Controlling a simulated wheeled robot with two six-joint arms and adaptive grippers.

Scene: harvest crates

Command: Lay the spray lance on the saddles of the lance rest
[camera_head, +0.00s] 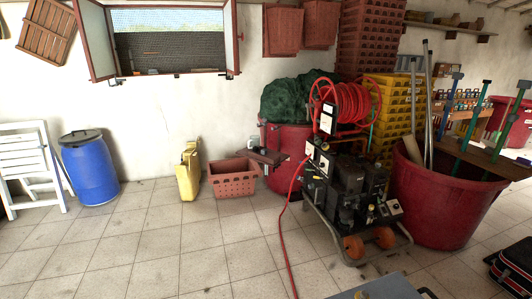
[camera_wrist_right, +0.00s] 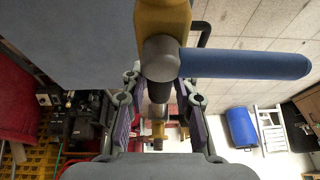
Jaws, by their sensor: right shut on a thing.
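In the right wrist view my right gripper (camera_wrist_right: 159,90) is shut on the spray lance. The lance shows a blue grip (camera_wrist_right: 245,65) reaching right, a grey round joint and a yellow body (camera_wrist_right: 163,18) at the top edge. A dark stem runs between the two fingers, and part of it is hidden by them. The saddles of the lance rest cannot be made out in either view. My left gripper is in neither view.
A grey flat surface (camera_wrist_right: 65,40) fills the upper left of the wrist view, close to the lance. In the head view a black machine with a red hose reel (camera_head: 350,103) stands beside a large red tub (camera_head: 440,205).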

